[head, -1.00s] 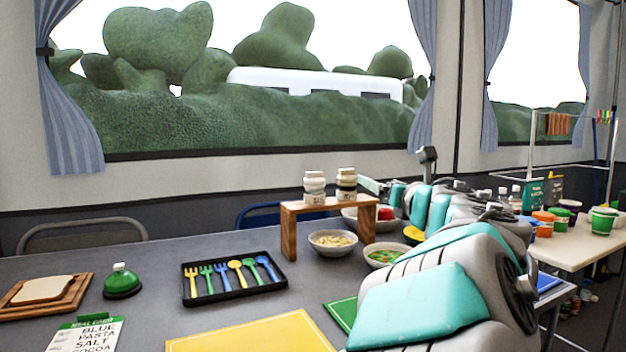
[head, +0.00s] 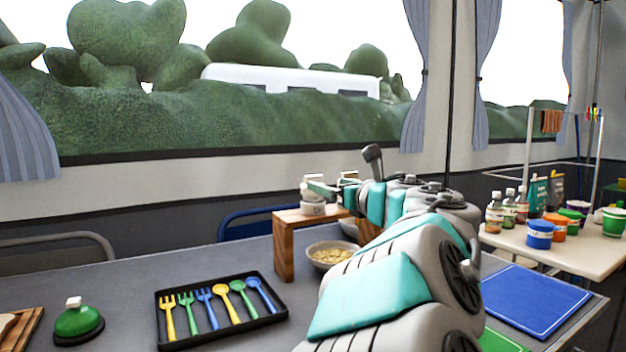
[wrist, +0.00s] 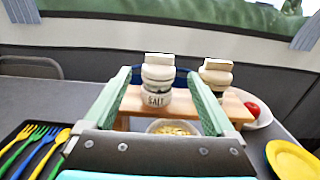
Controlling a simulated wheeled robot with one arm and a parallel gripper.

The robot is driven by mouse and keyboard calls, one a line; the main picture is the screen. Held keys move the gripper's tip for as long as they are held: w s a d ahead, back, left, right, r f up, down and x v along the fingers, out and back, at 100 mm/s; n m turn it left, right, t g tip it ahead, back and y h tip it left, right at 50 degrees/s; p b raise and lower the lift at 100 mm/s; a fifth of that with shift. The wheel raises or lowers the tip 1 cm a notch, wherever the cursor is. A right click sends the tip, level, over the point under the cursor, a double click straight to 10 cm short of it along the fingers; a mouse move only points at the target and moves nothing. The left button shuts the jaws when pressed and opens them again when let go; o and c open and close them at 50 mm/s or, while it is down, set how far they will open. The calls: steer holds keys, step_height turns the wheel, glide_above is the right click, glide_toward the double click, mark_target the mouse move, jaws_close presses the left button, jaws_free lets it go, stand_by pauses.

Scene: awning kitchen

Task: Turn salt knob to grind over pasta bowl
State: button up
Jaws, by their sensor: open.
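The salt grinder (wrist: 157,80) has a white body, a dark band and a "SALT" label. It stands upright on a wooden riser (wrist: 128,107), and it also shows in the head view (head: 312,197), partly behind my gripper. In the wrist view it appears between the open fingers of my gripper (wrist: 160,88); I cannot tell whether they touch it. In the head view my gripper (head: 325,190) is at the height of the grinder. The pasta bowl (head: 330,256) stands below at the riser; its pasta also shows in the wrist view (wrist: 173,129).
A second grinder (wrist: 216,74) stands right of the salt. A bowl with a red item (wrist: 256,110) and a yellow plate (wrist: 290,158) are to the right. A black tray of cutlery (head: 222,310) and a green bell (head: 79,321) lie left.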

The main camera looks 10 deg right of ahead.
mark_target(314, 179)
steer(key=shift+p+x, duration=0.35)
steer(key=shift+x, duration=3.2)
steer(key=shift+s, duration=0.1)
steer(key=shift+c, duration=0.2)
steer(key=c, duration=1.3)
